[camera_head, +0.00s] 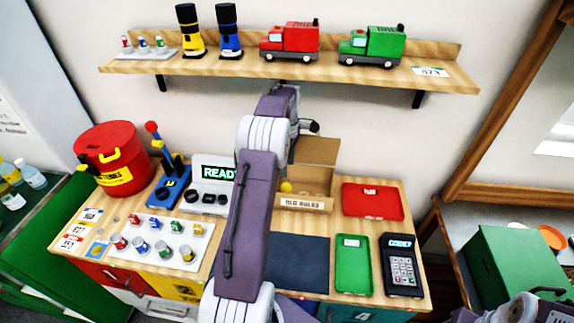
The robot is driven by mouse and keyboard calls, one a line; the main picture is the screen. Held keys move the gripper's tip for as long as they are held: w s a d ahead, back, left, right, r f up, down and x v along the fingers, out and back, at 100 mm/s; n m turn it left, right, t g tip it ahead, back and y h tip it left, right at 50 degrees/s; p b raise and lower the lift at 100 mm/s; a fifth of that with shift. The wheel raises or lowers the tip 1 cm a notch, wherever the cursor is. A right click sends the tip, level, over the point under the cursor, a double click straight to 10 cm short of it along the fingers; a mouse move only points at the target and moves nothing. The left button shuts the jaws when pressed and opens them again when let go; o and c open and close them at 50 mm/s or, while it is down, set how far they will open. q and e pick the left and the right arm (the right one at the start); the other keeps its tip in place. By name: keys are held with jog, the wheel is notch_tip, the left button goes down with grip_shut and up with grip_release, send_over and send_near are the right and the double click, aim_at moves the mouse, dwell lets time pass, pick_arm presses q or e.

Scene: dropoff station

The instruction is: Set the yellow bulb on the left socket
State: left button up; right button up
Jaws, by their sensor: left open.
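My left gripper (312,127) is up near the wall, above the cardboard box, small and partly hidden by its own arm. It is open, and I see nothing in it. A white tester (212,172) with a READY display has dark round sockets; the left socket (195,197) looks empty. Small bulbs with coloured bands stand on a white tray; a yellow one (187,254) is at its right front. Another small yellow round thing (286,187) shows inside the box. My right gripper (548,291) is at the lower right edge, its jaws unclear.
The cardboard box (304,204) labelled OLD BULBS stands behind a dark mat (299,262). A red tray (372,201), a green tray (352,264) and a keypad (402,265) lie right. A red bin (112,160) and joystick (170,170) stand left. A shelf (220,68) hangs above.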

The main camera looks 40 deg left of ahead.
pick_arm(q)
jog(key=s+d+m, duration=0.5)
jog(key=d+m, duration=0.4)
jog(key=d, duration=0.4)
jog(key=s+d+f+m, duration=0.1)
jog(key=s+d+m, duration=0.4)
jog(key=s+m, duration=0.1)
jog(key=s+d+f+m+t, duration=0.1)
jog(key=s+d+f+m, duration=0.1)
jog(key=s+d+m, duration=0.3)
jog(key=s+m, duration=0.1)
jog(key=s, duration=0.3)
jog(key=shift+s, duration=0.2)
